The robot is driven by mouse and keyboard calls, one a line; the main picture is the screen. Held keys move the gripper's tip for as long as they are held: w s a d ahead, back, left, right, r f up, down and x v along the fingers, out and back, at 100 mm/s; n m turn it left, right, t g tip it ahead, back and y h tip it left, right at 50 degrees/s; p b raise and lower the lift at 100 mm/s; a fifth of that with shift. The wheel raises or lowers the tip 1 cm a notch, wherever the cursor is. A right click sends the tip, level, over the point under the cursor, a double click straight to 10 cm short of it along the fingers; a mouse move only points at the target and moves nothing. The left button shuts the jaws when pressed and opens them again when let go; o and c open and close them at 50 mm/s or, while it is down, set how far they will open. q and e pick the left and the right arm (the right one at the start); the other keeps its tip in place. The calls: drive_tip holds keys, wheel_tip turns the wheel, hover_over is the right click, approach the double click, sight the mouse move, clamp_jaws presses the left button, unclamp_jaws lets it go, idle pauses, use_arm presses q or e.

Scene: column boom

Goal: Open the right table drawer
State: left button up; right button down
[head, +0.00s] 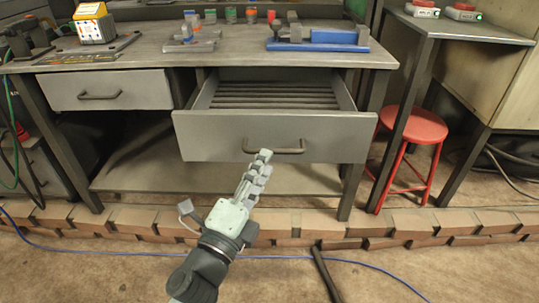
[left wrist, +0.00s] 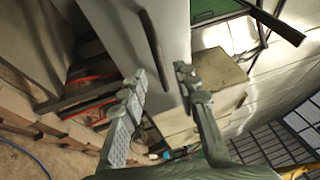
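The right table drawer (head: 215,139) is pulled out, and its empty slatted inside shows in the head view. Its dark bar handle (head: 274,149) is on the grey front. My left gripper (head: 264,156) is in front of the drawer, its fingertips at the left part of the handle. In the left wrist view, the fingers of my left gripper (left wrist: 161,76) are apart, with the handle (left wrist: 152,38) running into the gap between the tips. I cannot tell whether they touch it. The drawer front (left wrist: 115,25) also shows there. My right gripper is out of view.
The left drawer (head: 130,91) is shut. The workbench top (head: 240,52) carries a blue vise-like tool (head: 325,42), small parts and a yellow-white box (head: 95,24). A red stool (head: 412,126) stands right of the bench. A low brick edging (head: 300,223) and a blue cable (head: 110,252) cross the floor.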

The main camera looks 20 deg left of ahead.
use_arm(q)
drive_tip(key=shift+v, duration=1.2)
drive_tip(key=s+a+f+n+g+y, duration=0.1)
drive_tip(key=a+f+n+g+y, duration=0.25)
drive_tip(key=a+f+n, duration=0.45)
drive_tip(key=s+a+f+n+g+y, duration=0.1)
drive_tip(key=a+f+n+g+y, duration=0.2)
drive_tip(key=f, duration=0.8)
drive_tip(key=s+f+n+g+h, duration=0.2)
drive_tip(key=s+f+n+g, duration=0.5)
drive_tip(key=s+f+g, duration=0.3)
wheel_tip(320, 180, down, 5)
drive_tip(key=s, duration=0.3)
drive_tip(key=shift+a+n+h, duration=0.3)
drive_tip(key=shift+h, duration=0.05)
